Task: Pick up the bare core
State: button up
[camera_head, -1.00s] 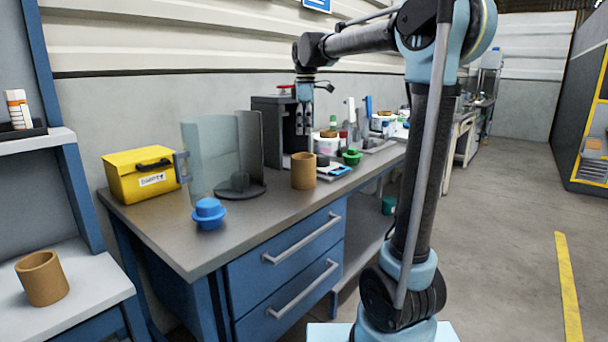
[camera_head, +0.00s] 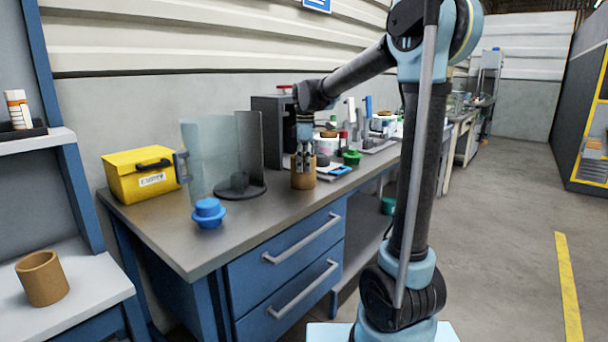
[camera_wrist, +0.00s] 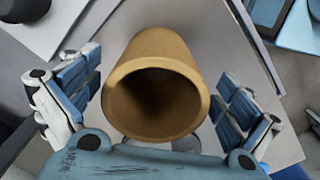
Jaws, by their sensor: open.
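A bare brown cardboard core (camera_head: 304,179) stands upright on the blue workbench's grey top (camera_head: 245,216), near its front edge. My gripper (camera_head: 303,163) points down right at the core's upper part and hides some of it. In the wrist view the core (camera_wrist: 155,85) shows its open, empty end, with one finger of my gripper (camera_wrist: 157,100) on each side. The fingers are open, with a gap between each finger and the core. A second brown core (camera_head: 42,278) stands on the pale shelf at the lower left.
A clear curved guard (camera_head: 208,160) and a dark round base (camera_head: 240,190) stand left of the core. A blue knob-shaped piece (camera_head: 208,213) and a yellow box (camera_head: 141,177) are farther left. A green cup (camera_head: 351,157) and a blue-white pad (camera_head: 333,171) lie close on the right.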

aim_at(305, 174)
jog(key=shift+w+a+f, duration=0.1)
jog(key=shift+f, duration=1.8)
jog(key=c, duration=0.9)
jog(key=shift+r, duration=0.1)
